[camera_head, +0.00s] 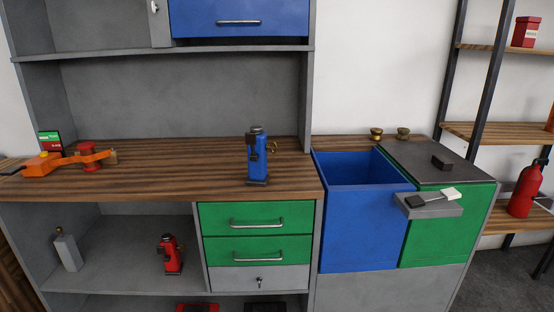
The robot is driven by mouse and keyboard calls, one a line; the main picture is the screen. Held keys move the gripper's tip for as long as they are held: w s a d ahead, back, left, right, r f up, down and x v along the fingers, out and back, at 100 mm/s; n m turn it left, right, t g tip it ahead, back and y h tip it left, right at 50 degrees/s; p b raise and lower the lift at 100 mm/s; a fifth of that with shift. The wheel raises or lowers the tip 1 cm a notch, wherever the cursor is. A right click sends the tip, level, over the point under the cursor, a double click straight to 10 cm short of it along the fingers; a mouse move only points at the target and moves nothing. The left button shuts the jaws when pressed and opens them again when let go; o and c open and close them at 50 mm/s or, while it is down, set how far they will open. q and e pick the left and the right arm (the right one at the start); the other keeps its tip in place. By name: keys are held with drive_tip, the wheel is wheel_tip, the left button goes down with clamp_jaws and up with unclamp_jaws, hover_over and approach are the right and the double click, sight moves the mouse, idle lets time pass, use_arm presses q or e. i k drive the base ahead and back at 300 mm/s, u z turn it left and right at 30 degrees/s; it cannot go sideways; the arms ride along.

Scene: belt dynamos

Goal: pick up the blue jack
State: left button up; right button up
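The blue jack (257,156) stands upright on the wooden worktop (170,176), near its right end. It has a dark top and a dark foot. Nothing touches it from above, and its front is in full view. Neither of my grippers shows in the head view.
An orange tool (42,164) is at the worktop's left. A red jack (169,254) stands on the shelf below. Right of the worktop is an open blue bin (362,220). The worktop's middle is clear.

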sight(257, 164)
drive_tip(key=z, duration=0.6)
drive_tip(key=i, duration=0.9)
drive_tip(key=z, duration=0.2)
